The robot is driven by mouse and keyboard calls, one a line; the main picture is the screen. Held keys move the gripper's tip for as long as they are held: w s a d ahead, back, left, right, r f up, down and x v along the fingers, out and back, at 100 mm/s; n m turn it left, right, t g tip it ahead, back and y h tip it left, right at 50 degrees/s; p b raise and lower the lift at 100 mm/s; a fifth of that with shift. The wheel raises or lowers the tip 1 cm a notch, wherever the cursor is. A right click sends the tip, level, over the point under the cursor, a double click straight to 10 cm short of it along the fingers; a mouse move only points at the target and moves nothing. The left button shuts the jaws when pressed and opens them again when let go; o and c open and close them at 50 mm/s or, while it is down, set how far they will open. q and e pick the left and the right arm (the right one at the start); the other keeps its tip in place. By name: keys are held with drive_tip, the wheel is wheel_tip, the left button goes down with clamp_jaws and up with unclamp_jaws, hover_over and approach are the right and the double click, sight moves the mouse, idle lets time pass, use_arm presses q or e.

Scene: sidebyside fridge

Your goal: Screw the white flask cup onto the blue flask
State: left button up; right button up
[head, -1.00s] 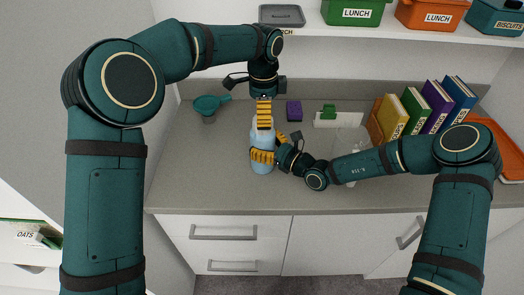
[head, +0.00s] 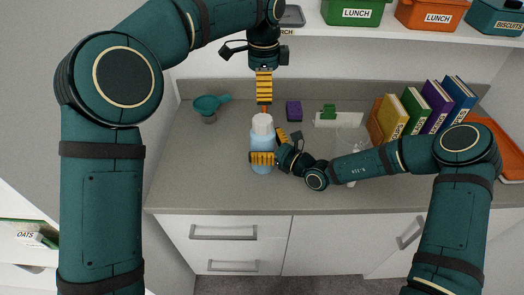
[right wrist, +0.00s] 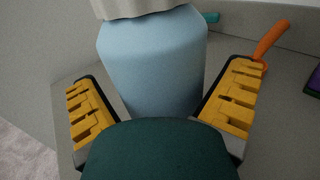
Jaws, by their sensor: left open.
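The blue flask (head: 265,145) stands upright on the counter, and it fills the middle of the right wrist view (right wrist: 152,65). The white flask cup (head: 262,124) sits upright on its top; only its lower edge shows in the right wrist view (right wrist: 150,7). My left gripper (head: 264,102) is open and empty just above the cup, fingers pointing down, apart from it. The threads are hidden, so I cannot tell how tight the cup is.
A teal scoop-like thing (head: 208,104) lies behind left. A purple block (head: 294,111) and a white holder with green (head: 325,119) stand behind. Books (head: 425,105) and an orange tray (head: 505,150) are at right. A shelf with bins (head: 352,12) overhangs. The counter's left front is clear.

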drive_tip(key=v, duration=1.2)
drive_tip(key=shift+s, duration=0.1)
idle(0.4)
